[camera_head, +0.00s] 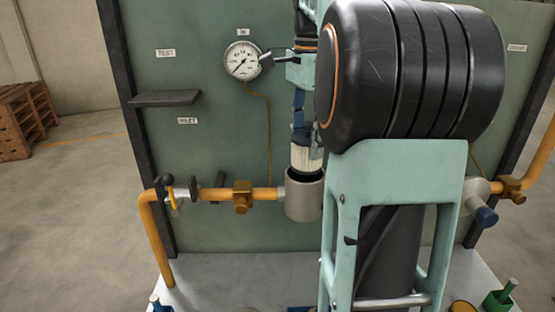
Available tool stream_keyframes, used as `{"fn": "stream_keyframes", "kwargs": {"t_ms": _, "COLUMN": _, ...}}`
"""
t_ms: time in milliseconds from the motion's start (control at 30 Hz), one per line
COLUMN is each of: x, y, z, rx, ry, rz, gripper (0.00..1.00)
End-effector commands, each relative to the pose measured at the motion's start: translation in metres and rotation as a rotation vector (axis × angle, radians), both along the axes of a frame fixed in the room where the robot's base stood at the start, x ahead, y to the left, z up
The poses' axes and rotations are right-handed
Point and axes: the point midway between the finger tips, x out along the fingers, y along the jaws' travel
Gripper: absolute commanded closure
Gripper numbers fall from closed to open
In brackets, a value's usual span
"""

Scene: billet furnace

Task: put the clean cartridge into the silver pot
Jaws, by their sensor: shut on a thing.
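A cream pleated cartridge (307,158) with a dark top hangs upright from my gripper (302,135), which is shut on its upper end. The silver pot (303,203) is an open grey cylinder on the orange pipe, directly below the cartridge. The cartridge's lower end is at the pot's dark mouth; I cannot tell whether it is just above the rim or slightly inside. My arm covers the right side of the gripper and part of the area beside the pot.
A gauge (243,60) is on the green panel (225,140) above left. A small dark shelf (165,98) sticks out left. Orange pipe (151,235) with a valve (242,196) runs left of the pot. A blue-ended fitting (486,216) and green container (497,301) are at right.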

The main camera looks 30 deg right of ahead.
Motion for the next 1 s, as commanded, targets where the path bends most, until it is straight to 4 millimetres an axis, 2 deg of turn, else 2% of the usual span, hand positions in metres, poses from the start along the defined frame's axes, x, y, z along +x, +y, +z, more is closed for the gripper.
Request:
{"fn": "stream_keyframes", "kwargs": {"t_ms": 100, "x": 0.022, "y": -0.016, "z": -0.012, "rx": 0.001, "ry": 0.003, "rz": 0.000, "gripper": 0.83}}
{"fn": "stream_keyframes", "kwargs": {"t_ms": 200, "x": 0.034, "y": -0.024, "z": -0.034, "rx": 0.001, "ry": 0.004, "rz": 0.001, "gripper": 0.83}}
{"fn": "stream_keyframes", "kwargs": {"t_ms": 333, "x": 0.046, "y": -0.032, "z": -0.051, "rx": 0.000, "ry": 0.001, "rz": 0.001, "gripper": 0.83}}
{"fn": "stream_keyframes", "kwargs": {"t_ms": 567, "x": 0.057, "y": -0.040, "z": -0.067, "rx": 0.000, "ry": 0.000, "rz": 0.001, "gripper": 0.83}}
{"fn": "stream_keyframes", "kwargs": {"t_ms": 767, "x": 0.058, "y": -0.041, "z": -0.096, "rx": -0.001, "ry": 0.002, "rz": 0.000, "gripper": 0.83}}
{"fn": "stream_keyframes", "kwargs": {"t_ms": 1000, "x": 0.058, "y": -0.041, "z": -0.099, "rx": -0.002, "ry": -0.001, "rz": 0.001, "gripper": 0.83}}
